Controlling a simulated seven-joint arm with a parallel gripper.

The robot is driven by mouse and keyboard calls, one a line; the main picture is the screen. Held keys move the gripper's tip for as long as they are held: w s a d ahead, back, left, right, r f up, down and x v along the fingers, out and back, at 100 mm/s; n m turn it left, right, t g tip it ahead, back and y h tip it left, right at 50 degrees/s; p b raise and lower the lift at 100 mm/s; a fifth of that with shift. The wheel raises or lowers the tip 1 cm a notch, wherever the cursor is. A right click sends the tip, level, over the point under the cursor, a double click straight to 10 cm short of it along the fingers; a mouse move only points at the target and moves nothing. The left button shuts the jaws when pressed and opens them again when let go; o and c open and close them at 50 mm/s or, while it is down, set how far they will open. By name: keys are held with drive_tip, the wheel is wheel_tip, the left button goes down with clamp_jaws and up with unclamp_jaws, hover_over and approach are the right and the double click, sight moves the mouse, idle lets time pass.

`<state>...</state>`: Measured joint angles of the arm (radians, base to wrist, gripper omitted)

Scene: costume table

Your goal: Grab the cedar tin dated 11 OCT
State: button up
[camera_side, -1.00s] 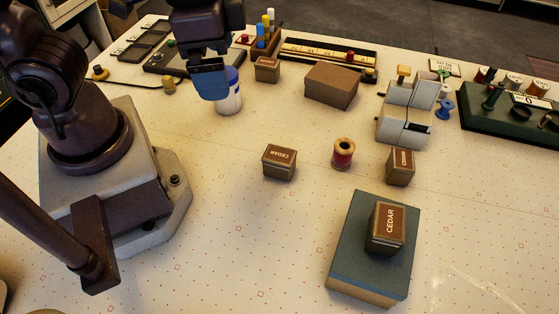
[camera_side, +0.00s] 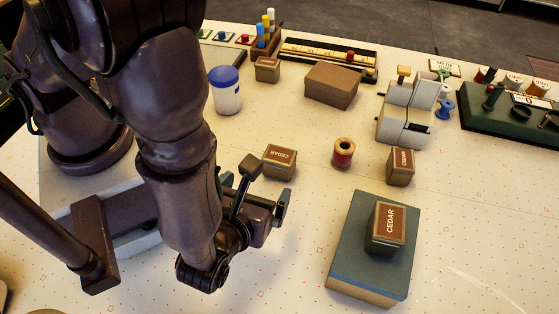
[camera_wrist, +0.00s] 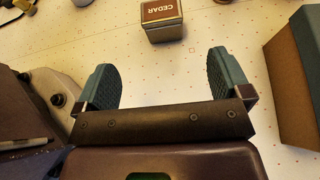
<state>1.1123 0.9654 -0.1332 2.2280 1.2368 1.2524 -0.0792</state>
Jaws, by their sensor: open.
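Several brown tins with CEDAR labels show in the side view. One tin (camera_side: 279,162) stands on the table near my gripper, and it also shows at the top of the wrist view (camera_wrist: 162,20). A second tin (camera_side: 400,168) stands right of the thread spool. A third tin (camera_side: 386,228) sits on a blue-topped box. A similar tin (camera_side: 267,69) stands at the back, its label too small to read. No date is legible on any tin. My gripper (camera_wrist: 170,80) is open and empty, its fingers apart, with the near tin beyond them.
The blue-topped box (camera_side: 345,262) stands at the front right; its side shows at the wrist view's right edge. A red thread spool (camera_side: 343,153) stands between two tins. A blue-lidded jar (camera_side: 225,91), a cardboard box (camera_side: 331,85) and a sewing machine (camera_side: 406,112) stand farther back.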

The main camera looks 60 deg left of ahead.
sight(280, 156)
drive_tip(key=shift+w+a, duration=0.15)
drive_tip(key=shift+w, duration=0.25)
drive_tip(key=x, duration=0.6)
drive_tip(key=shift+w+a+f, duration=0.15)
drive_tip(key=shift+w+a, duration=0.05)
drive_tip(key=shift+w, duration=0.05)
drive_tip(key=shift+r+x, duration=0.15)
drive_tip(key=shift+x, duration=1.2)
drive_tip(key=shift+r+x, duration=0.15)
drive_tip(key=shift+x, duration=1.25)
drive_tip(key=shift+w, duration=0.1)
drive_tip(key=c, duration=1)
